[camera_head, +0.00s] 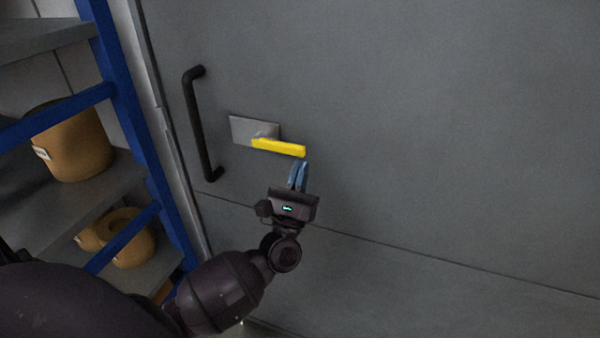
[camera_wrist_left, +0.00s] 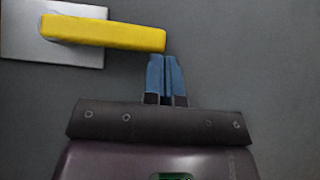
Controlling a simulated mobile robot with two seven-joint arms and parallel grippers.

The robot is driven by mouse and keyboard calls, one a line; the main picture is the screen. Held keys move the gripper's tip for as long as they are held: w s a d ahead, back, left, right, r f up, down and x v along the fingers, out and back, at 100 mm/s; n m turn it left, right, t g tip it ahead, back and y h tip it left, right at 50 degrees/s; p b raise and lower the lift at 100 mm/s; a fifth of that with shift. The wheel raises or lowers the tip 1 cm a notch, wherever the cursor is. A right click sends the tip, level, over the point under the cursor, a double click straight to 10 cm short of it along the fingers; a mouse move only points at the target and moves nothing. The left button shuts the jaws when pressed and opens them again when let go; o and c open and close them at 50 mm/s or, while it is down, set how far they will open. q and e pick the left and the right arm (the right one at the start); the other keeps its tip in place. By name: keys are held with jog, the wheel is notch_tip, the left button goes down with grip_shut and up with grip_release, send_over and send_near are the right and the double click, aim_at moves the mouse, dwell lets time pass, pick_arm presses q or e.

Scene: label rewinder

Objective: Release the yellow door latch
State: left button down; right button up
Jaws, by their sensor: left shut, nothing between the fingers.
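The yellow door latch (camera_head: 279,147) is a bar on a grey metal plate (camera_head: 247,128), fixed to a grey door (camera_head: 430,130). The bar points right and lies nearly level, its free end slightly lower in the head view. In the left wrist view the latch (camera_wrist_left: 105,33) runs from the plate (camera_wrist_left: 22,40) towards the fingertips. My left gripper (camera_head: 300,164) has blue fingers that are shut and empty. The fingertips (camera_wrist_left: 165,58) sit just below the latch's free end; I cannot tell whether they touch it. My right gripper is out of view.
A black vertical handle (camera_head: 199,125) stands on the door left of the latch. A blue-framed shelf (camera_head: 125,90) with brown rolls (camera_head: 75,145) is at the left, near my left arm. The door's surface right of the latch is clear.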

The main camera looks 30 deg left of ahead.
aim_at(304, 150)
pick_arm(q)
jog(key=shift+r+n+y, duration=0.1)
jog(key=shift+n+y, duration=0.3)
jog(key=shift+y, duration=0.1)
